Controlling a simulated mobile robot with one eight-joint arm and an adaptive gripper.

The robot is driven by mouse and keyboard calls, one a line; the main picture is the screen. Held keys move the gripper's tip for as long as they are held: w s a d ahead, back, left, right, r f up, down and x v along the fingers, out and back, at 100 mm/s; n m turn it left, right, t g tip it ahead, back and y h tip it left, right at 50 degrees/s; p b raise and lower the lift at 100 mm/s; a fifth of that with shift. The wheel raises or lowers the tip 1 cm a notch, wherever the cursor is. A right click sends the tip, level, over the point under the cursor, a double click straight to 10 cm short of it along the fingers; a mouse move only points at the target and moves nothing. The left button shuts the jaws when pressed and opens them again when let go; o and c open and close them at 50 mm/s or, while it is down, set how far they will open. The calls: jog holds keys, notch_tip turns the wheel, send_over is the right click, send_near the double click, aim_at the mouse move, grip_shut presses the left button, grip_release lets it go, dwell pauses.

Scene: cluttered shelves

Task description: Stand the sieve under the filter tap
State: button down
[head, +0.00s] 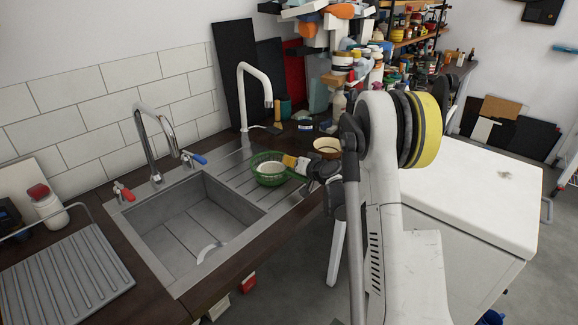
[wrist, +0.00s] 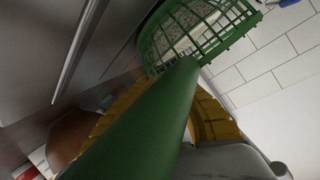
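The sieve (head: 266,178) is a green mesh basket with something pale in it. It is at the ribbed drainer right of the sink; I cannot tell whether it rests there or hangs just above. In the wrist view the sieve (wrist: 205,38) is at the top, with its thick green handle running towards the camera. My gripper (head: 292,162), with yellow fingers, is at the handle side of the basket and appears shut on the handle; one finger is partly hidden by it. The white gooseneck tap (head: 241,95), probably the filter tap, stands behind the sieve, its spout above and beyond it.
A tan bowl (head: 327,144) and crowded shelves are close behind my gripper. Dark boards (head: 233,75) lean behind the white tap.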

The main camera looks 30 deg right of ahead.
jog(key=c, duration=1.6)
grip_release()
jog(key=shift+s, duration=0.1)
